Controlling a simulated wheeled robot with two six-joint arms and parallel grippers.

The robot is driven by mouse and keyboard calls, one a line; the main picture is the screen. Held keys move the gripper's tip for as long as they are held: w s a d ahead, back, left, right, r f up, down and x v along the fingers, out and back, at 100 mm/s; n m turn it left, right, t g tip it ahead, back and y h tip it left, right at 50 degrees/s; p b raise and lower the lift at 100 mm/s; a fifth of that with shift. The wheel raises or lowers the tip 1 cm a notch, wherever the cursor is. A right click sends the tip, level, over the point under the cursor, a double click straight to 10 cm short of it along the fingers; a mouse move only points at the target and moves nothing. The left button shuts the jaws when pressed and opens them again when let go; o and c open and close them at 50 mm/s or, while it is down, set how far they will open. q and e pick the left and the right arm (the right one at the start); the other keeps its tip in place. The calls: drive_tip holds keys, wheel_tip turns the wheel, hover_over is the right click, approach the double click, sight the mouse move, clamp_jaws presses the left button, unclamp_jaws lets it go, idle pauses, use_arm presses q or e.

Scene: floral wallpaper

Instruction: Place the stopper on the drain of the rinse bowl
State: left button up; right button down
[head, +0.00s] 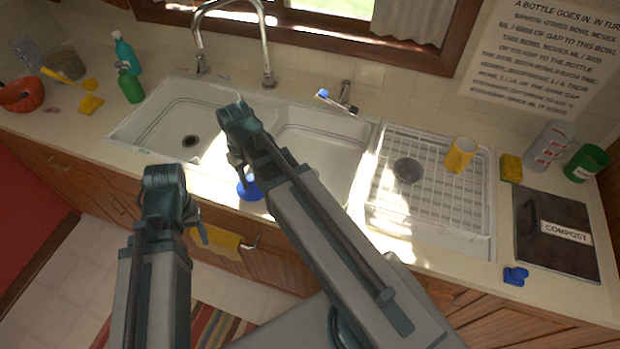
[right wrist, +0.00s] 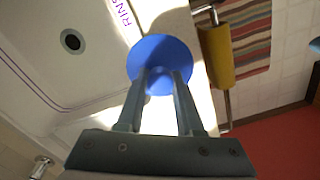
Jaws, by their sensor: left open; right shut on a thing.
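The blue round stopper (right wrist: 160,52) is pinched between the fingers of my right gripper (right wrist: 160,78). In the head view the stopper (head: 250,188) shows partly behind my right arm, near the front edge of the sink. The rinse bowl (head: 325,145) is the right-hand bowl, with purple lines inside. Its drain is hidden by my arm in the head view, but in the right wrist view the dark drain (right wrist: 73,41) lies left of and above the stopper, clear of it. My left gripper (head: 165,178) is open and empty in front of the sink.
The left bowl (head: 165,120) has its own drain. A tall faucet (head: 268,65) stands behind the bowls. A white dish rack (head: 440,215) with a yellow cup (head: 460,154) stands at right, beside a compost bin (head: 555,235). A yellow towel (head: 220,238) hangs on the front bar.

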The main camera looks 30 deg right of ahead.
drive_tip(key=w+d+f+m+b, duration=0.1)
drive_tip(key=w+d+f+b, duration=0.15)
drive_tip(key=d, duration=0.55)
drive_tip(key=w+d+f+m+b, duration=0.1)
drive_tip(key=w+d+f+b, duration=0.15)
drive_tip(key=d, duration=0.45)
drive_tip(key=w+d+f+m+b, duration=0.2)
drive_tip(key=d+f, duration=0.1)
drive_tip(key=d, duration=0.5)
drive_tip(key=f+b, duration=0.9)
drive_tip(key=b, duration=0.1)
drive_tip(key=shift+a+f, duration=0.25)
drive_tip(key=shift+f, duration=0.1)
drive_tip(key=shift+r, duration=0.15)
drive_tip(key=c, duration=0.6)
unclamp_jaws()
drive_tip(key=shift+f, duration=0.2)
drive_tip(key=shift+o, duration=0.2)
